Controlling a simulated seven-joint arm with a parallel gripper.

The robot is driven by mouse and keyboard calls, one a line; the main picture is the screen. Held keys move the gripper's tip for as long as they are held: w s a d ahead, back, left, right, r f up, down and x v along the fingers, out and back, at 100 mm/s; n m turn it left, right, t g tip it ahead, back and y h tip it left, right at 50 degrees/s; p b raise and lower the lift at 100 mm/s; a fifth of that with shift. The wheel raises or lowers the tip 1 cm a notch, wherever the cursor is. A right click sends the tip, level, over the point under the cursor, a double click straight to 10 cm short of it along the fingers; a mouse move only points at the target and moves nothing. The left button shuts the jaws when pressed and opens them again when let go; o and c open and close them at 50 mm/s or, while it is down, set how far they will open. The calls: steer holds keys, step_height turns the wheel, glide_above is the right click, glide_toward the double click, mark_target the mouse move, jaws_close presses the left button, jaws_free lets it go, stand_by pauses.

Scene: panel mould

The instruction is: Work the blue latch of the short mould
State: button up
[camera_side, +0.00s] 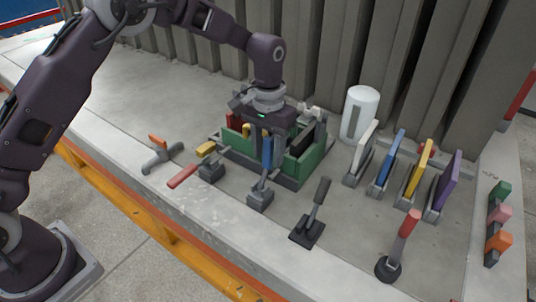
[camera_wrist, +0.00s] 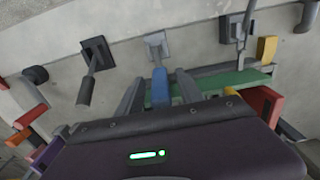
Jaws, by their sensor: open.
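The blue latch (camera_side: 267,152) stands at the near wall of the green mould (camera_side: 240,149). Its blue handle rises steeply from a grey base (camera_side: 260,201), leaning a little toward the mould. In the wrist view the blue handle (camera_wrist: 160,88) shows between the two grey fingers of my gripper (camera_wrist: 159,84), with its base (camera_wrist: 156,42) beyond. My gripper is open, and gaps show on both sides of the handle. In the side view my gripper (camera_side: 266,134) is over the mould's near side, pointing down. The fingertips are partly hidden there.
A red-handled lever (camera_side: 184,176) and yellow block (camera_side: 206,148) are left of the latch; a dark lever (camera_side: 321,191) is right. Upright panels, such as the yellow one (camera_side: 423,162), and a white cylinder (camera_side: 359,113) stand right of the mould. The bench front is mostly clear.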

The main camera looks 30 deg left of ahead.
steer(key=shift+f, duration=0.7)
jaws_close()
stand_by(0.9)
